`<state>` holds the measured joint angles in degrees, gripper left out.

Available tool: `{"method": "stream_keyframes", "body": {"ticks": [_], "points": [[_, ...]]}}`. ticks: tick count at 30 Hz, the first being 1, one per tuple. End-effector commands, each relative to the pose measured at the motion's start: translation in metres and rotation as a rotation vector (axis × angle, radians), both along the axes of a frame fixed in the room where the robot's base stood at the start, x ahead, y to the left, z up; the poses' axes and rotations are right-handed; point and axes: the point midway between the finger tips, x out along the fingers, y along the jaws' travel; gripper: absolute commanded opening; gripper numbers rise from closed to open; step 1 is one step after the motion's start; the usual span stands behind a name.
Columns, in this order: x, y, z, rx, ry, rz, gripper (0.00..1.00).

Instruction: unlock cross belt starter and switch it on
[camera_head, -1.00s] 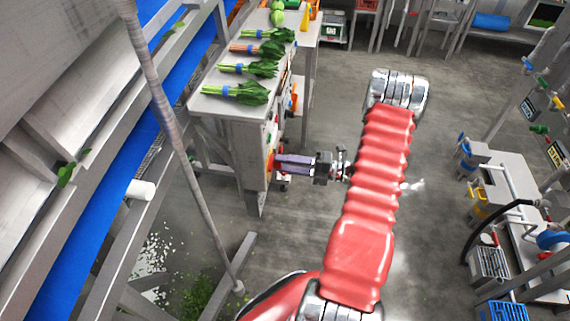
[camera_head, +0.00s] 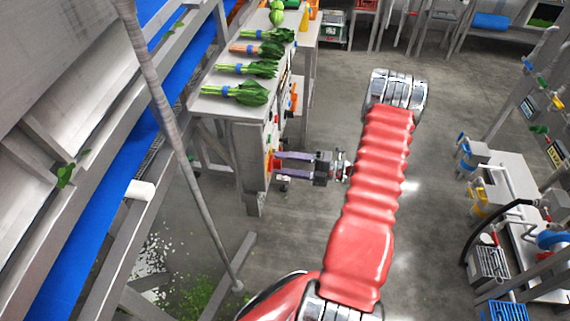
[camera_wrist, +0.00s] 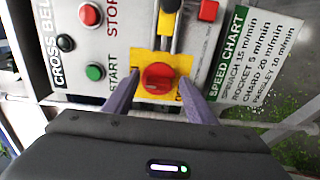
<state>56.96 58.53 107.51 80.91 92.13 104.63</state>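The cross belt starter panel (camera_wrist: 125,30) fills the upper part of the wrist view, with printed labels reading CROSS BEL, STOP and START. A red rotary knob (camera_wrist: 158,78) sits on a yellow plate (camera_wrist: 185,62). A green button (camera_wrist: 95,72) is beside START and a red button (camera_wrist: 90,14) beside STOP. My gripper (camera_wrist: 160,97) is open, its two purple fingers on either side of the knob's near edge; I cannot tell whether they touch it. In the head view my gripper (camera_head: 277,164) points left at the panel (camera_head: 268,140) on the table's end.
A white speed chart (camera_wrist: 255,50) is right of the knob. A yellow-and-black part (camera_wrist: 167,18) and another red piece (camera_wrist: 208,10) are above it. Bunches of greens (camera_head: 240,92) lie on the table (camera_head: 215,107). A blue belt (camera_head: 100,210) runs at left.

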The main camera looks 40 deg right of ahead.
Motion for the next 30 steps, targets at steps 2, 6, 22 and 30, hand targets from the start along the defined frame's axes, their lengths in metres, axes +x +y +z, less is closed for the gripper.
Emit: {"method": "stream_keyframes", "body": {"ticks": [2, 6, 22, 30], "points": [[0.0, 0.0, 0.0, 0.001, -0.001, 0.001, 0.51], [0.0, 0.001, 0.001, 0.001, -0.001, 0.002, 0.51], [-0.042, -0.039, 0.0, 0.001, -0.001, -0.001, 0.51], [-0.077, -0.071, 0.0, 0.0, -0.001, -0.001, 0.51]]}}
